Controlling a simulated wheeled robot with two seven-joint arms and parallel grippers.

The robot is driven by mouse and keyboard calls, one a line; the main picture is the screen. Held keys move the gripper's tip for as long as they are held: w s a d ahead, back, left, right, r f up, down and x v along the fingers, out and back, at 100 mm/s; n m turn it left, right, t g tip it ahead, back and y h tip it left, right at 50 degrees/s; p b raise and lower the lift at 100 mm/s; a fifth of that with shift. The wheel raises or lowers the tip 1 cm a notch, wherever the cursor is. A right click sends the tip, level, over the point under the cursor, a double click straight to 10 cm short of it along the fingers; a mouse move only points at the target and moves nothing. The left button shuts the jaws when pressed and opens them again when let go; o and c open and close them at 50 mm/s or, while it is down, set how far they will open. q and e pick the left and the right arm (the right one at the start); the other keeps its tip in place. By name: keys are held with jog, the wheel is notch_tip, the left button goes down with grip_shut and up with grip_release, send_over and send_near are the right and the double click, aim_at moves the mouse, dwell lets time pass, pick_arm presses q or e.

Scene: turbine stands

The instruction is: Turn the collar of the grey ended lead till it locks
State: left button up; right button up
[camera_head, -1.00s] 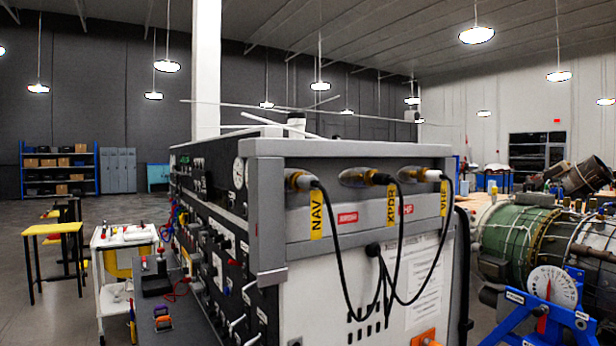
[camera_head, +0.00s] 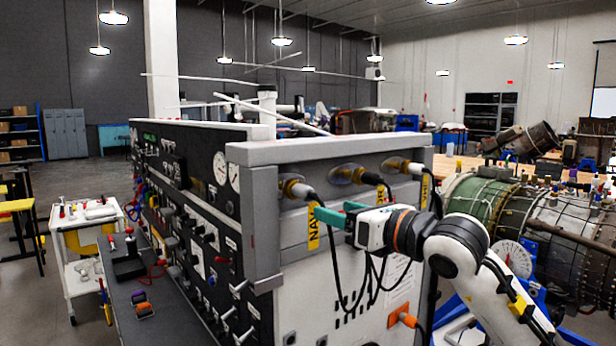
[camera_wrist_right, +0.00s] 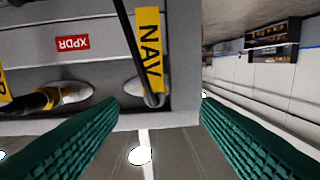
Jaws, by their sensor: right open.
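Three black leads hang from gold-coloured sockets along the top of the grey panel end in the head view. The lead at the NAV tag has a dark grey-looking end (camera_head: 304,191). The XPDR lead has a black end (camera_head: 373,179), and the far right lead has a pale end (camera_head: 415,168). My right gripper (camera_head: 335,211) is open, its green fingers just right of and below the NAV end, apart from it. In the right wrist view, the NAV lead (camera_wrist_right: 153,98) shows between the spread fingers, beyond the tips. Its collar is hard to make out. My left gripper is out of view.
Yellow tags (camera_head: 313,228) and loose cables hang beneath the sockets, close to my right gripper. The bench top (camera_head: 150,318) runs along the panel's left side. A green turbine (camera_head: 478,207) on a blue stand is at right, behind my right arm.

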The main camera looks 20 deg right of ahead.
aim_at(310, 193)
jog(key=p+x, duration=0.2)
jog(key=x, duration=0.1)
jog(key=r+p+x, duration=0.1)
jog(key=p+x, duration=0.1)
jog(key=x, duration=0.1)
jog(key=p+x, duration=0.1)
jog(key=x, duration=0.3)
jog(key=shift+w+d+r+p, duration=0.25)
jog(key=shift+d+r+p, duration=0.05)
jog(key=shift+d+p, duration=0.1)
jog(key=shift+w+a+f, duration=0.15)
jog(key=shift+w+a, duration=0.05)
jog(key=shift+w, duration=0.3)
